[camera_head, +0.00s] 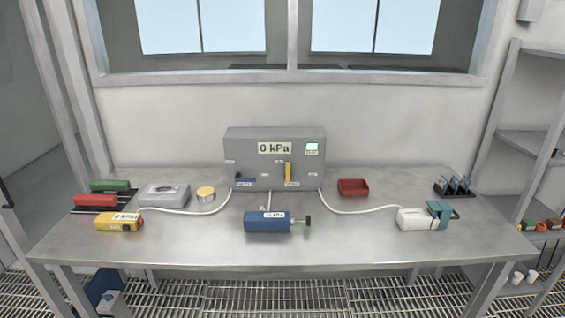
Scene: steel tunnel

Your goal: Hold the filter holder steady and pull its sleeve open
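The filter holder appears to be the white block with a teal part (414,219) at the right of the table. Its white body lies to the left. The teal part (440,211), which may be its sleeve, is at its right end against the body. A dark loop or handle shows beside the teal part. A white hose (365,211) runs from the grey pressure box to near the white body. Neither of my grippers is in view.
The steel table (350,245) also bears a grey box (275,180) reading 0 kPa, a blue cylinder (267,222) with a knob, a red tray (353,187), a dark rack (455,187) and a yellow device (118,222). The front strip is clear.

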